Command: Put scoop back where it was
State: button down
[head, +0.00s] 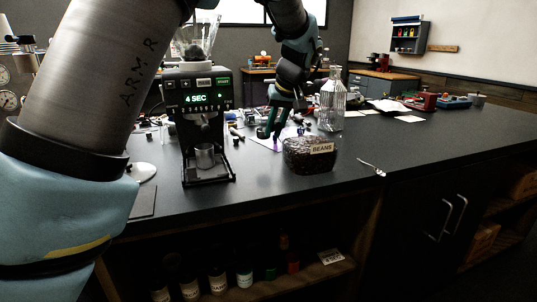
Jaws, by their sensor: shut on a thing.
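My gripper (271,132) hangs over the counter, just left of the jar of beans, with its fingers pointing down. It is shut on a thin purplish piece that shows at its fingertips, which looks like part of the scoop (275,143). The scoop's shape is too small and dark to make out. The clear container of dark beans (310,160), labelled BEANS, stands on the counter to the right of the gripper. I cannot tell whether the scoop touches it.
A coffee grinder (203,85) reading "4 SEC" with a metal cup (205,158) stands left. A glass bottle (331,105) stands behind the beans. A small shiny metal item (371,168) lies to their right.

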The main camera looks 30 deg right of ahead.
notch_tip(320, 180, down, 7)
jog(key=shift+f+p, duration=0.15)
jog(key=shift+p, duration=0.5)
jog(key=shift+f, duration=0.15)
jog(key=c, duration=1.1)
grip_release()
jog(key=shift+r, duration=0.2)
jog(key=b+v, duration=0.2)
jog(key=v, duration=1)
jog(key=shift+w, duration=0.1)
